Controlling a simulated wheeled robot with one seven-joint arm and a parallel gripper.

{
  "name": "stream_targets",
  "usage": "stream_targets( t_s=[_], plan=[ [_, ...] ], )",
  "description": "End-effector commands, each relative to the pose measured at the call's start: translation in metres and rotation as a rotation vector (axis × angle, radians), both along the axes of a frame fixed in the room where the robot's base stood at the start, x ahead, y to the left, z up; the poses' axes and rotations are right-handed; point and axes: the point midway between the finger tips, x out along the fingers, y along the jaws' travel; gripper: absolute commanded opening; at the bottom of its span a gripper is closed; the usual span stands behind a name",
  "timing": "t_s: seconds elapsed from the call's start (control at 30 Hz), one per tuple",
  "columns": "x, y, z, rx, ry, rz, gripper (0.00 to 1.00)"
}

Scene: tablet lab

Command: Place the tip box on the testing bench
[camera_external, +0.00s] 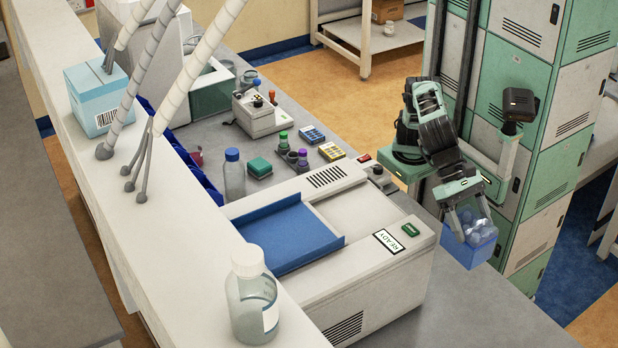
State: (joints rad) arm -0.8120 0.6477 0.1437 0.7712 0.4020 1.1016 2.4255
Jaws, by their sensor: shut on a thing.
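The tip box (471,250) is a small, translucent blue box near the right front edge of the bench in the external view. My gripper (468,224) comes down on it from above, with its fingers shut on the upper part of the box. The testing bench (455,309) has a grey top, and the box appears over its right edge. I cannot tell from this angle whether the box touches the bench top. The far side of the box is hidden.
A large white machine with a blue tray (287,237) and a READY label stands left of the box. A clear bottle (253,303) stands on the raised ledge in front. Small bottles and devices crowd the bench behind. Bare grey bench top lies at the lower right.

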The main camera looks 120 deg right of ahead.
Motion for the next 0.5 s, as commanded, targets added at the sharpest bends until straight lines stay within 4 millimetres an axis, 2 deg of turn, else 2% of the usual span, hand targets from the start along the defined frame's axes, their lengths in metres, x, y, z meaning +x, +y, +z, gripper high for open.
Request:
stream_targets(
  t_s=[0.2, 0.33, 0.5],
  plan=[
    [-0.032, 0.014, -0.046, -0.002, 0.001, 0.016, 0.44],
    [-0.046, 0.018, -0.063, 0.0, -0.001, 0.021, 0.44],
    [-0.052, 0.02, -0.083, -0.001, 0.001, 0.024, 0.44]
  ],
)
